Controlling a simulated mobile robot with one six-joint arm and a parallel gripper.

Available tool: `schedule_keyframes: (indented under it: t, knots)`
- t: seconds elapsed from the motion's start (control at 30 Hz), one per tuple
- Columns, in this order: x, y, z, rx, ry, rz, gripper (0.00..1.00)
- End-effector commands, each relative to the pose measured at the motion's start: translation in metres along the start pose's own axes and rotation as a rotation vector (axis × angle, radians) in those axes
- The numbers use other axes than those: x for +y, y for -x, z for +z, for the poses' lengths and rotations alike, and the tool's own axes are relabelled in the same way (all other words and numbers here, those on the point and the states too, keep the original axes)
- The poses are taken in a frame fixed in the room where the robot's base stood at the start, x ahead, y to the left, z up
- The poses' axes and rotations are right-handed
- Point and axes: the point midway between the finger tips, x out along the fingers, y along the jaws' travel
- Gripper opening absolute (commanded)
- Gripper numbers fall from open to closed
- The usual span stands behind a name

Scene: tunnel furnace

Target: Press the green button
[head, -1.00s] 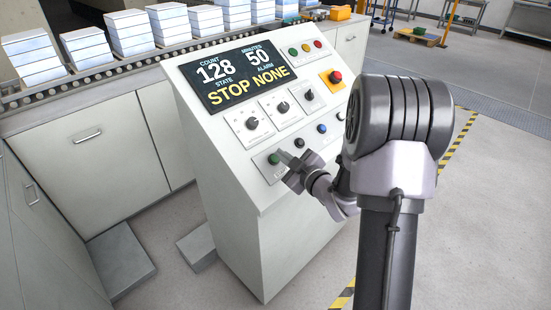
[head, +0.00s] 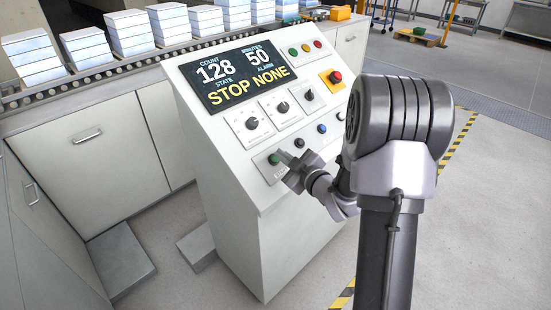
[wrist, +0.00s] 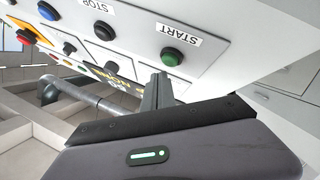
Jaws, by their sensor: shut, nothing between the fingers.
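The green button (head: 273,159) is at the lower left of the sloped white control panel. In the wrist view the green button (wrist: 171,56) sits on a plate with the label START, which appears upside down. My gripper (head: 284,157) is shut and empty, its tips just right of the green button in the head view. In the wrist view my shut fingers (wrist: 157,82) point toward the panel, just below and left of the button. Whether the tips touch the panel or button cannot be told.
A black button (head: 299,143) and a blue button (head: 322,128) sit along the same row. Rotary knobs (head: 252,123) and a red emergency button (head: 335,76) lie above. The display (head: 237,75) reads STOP NONE. A conveyor (head: 60,78) with stacked white blocks runs behind.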

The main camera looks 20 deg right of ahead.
Motion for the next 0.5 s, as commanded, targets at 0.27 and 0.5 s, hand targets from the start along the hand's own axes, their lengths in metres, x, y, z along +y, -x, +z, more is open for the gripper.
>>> schedule_keyframes:
  t: [0.27, 0.5]
  knots:
    - [-0.0001, -0.0001, 0.0001, 0.000, 0.000, 0.000, 0.00]
    - [-0.0041, -0.0042, 0.0045, 0.001, 0.001, 0.000, 0.00]
